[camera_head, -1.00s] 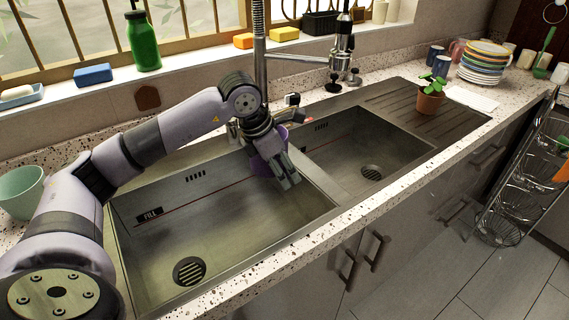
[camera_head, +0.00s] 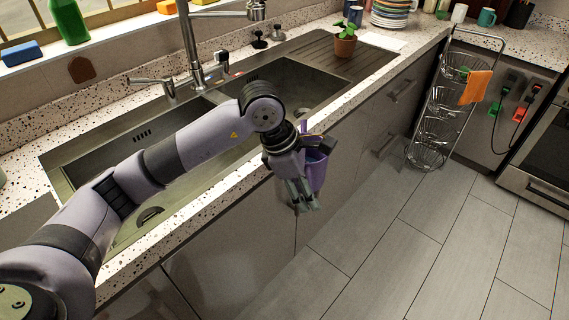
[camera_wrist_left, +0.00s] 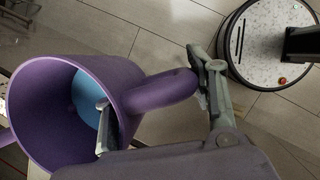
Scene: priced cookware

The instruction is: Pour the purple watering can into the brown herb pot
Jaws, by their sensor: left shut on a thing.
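The purple watering can (camera_head: 316,170) is in my left gripper (camera_head: 304,203), held in the air in front of the sink counter's edge. In the left wrist view the can (camera_wrist_left: 62,95) shows its open top, with blue inside. One finger reaches inside the can and the other is beyond its thick purple loop, so the left gripper (camera_wrist_left: 158,90) is shut on it. The brown herb pot (camera_head: 345,46), with a green plant, stands upright on the ribbed drainboard, farther back and right, apart from the can. My right gripper is not in view.
The double sink (camera_head: 200,125) and tall faucet (camera_head: 190,45) lie left of and behind the gripper. Stacked plates (camera_head: 390,12) stand beyond the pot. A wire basket rack (camera_head: 437,128) with an orange cloth stands on the right. The floor in front is clear.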

